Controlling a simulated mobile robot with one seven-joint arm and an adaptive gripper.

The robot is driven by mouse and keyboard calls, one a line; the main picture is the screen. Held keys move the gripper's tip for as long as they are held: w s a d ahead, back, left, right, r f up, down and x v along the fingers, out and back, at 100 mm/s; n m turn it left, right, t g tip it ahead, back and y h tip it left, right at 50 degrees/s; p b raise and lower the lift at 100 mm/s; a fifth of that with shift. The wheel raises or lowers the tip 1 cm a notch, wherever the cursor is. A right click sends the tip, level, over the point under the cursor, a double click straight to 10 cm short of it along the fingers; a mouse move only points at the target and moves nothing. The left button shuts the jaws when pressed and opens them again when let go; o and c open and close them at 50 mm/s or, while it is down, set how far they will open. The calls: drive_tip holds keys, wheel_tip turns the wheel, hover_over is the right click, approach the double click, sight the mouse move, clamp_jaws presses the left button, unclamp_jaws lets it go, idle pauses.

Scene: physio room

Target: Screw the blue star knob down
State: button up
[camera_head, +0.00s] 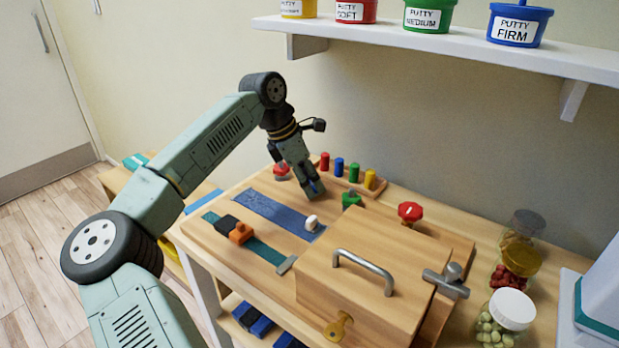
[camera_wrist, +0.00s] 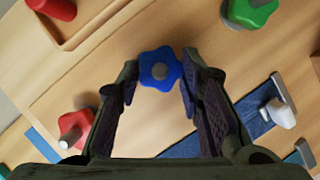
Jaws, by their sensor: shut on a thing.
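In the head view my gripper (camera_head: 312,188) reaches down to the wooden board (camera_head: 215,240) from behind, and the knob is mostly hidden by the fingers. The knob's stem and any gap under it are hidden.
A green knob (camera_head: 351,199) and a red knob (camera_head: 281,169) stand on either side. Several coloured pegs (camera_head: 339,166) stand behind. A blue strap (camera_head: 275,212) lies in front. A wooden box (camera_head: 350,290) with a metal handle stands nearer, with a red knob (camera_head: 411,211) behind it.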

drive_tip(key=shift+w+r, duration=0.1)
drive_tip(key=shift+r, duration=0.15)
drive_tip(key=o, duration=1.2)
drive_tip(key=shift+f, duration=0.15)
drive_tip(key=shift+c, duration=0.2)
drive_tip(key=v, duration=1.2)
drive_tip(key=shift+s, duration=0.25)
